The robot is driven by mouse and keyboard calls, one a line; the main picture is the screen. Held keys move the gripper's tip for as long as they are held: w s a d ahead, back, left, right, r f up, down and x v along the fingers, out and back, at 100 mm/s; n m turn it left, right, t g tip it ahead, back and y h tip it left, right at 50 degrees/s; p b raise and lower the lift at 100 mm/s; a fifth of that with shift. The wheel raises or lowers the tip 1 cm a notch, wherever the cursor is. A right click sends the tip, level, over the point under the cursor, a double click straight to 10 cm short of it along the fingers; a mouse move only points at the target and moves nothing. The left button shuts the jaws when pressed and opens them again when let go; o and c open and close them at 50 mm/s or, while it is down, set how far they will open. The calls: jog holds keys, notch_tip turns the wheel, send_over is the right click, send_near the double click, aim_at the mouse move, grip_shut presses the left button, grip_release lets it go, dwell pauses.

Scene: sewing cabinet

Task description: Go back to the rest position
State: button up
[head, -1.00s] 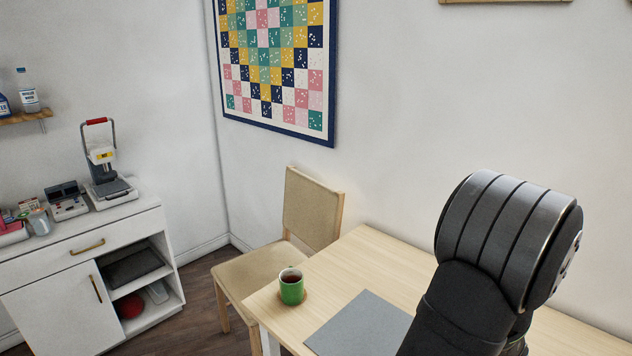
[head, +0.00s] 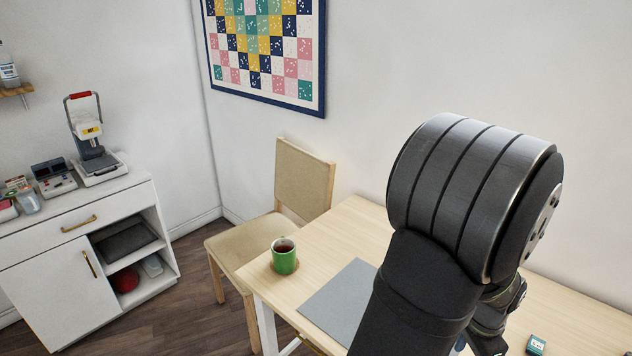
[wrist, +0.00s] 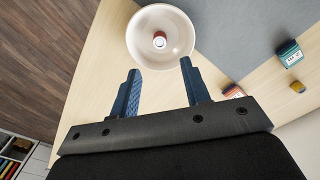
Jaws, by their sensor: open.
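My gripper (wrist: 160,90) shows in the wrist view with its two blue fingers spread apart and nothing between them. It is above the light wooden table (head: 352,225). A white bowl (wrist: 183,50) lies just beyond the fingertips in that view, with a small reddish-brown and white object (wrist: 159,40) inside it. In the head view my dark arm covers much of the table's right part, and the gripper's fingers cannot be made out there.
A green mug (head: 285,262) of dark liquid stands at the table's left corner by a chair (head: 305,180). A grey mat (head: 340,298) lies on the table. A teal box (wrist: 289,54) and a small yellow item (wrist: 297,87) sit right of the bowl. A white cabinet (head: 45,300) stands left.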

notch_tip(320, 180, down, 10)
jog(key=shift+r, duration=0.1)
jog(key=r, duration=0.4)
jog(key=shift+s+d+r, duration=0.1)
jog(key=shift+s+r, duration=0.1)
jog(key=shift+r, duration=0.05)
jog(key=s+d+r, duration=0.1)
jog(key=s+r, duration=0.6)
jog(key=s, duration=0.4)
jog(key=w+d+f, duration=0.2)
jog(key=w+d, duration=0.4)
jog(key=d, duration=0.5)
jog(key=w+f, duration=0.1)
jog(key=w, duration=0.2)
jog(key=w+f, duration=0.4)
jog(key=w, duration=0.1)
jog(key=shift+w+a, duration=0.35)
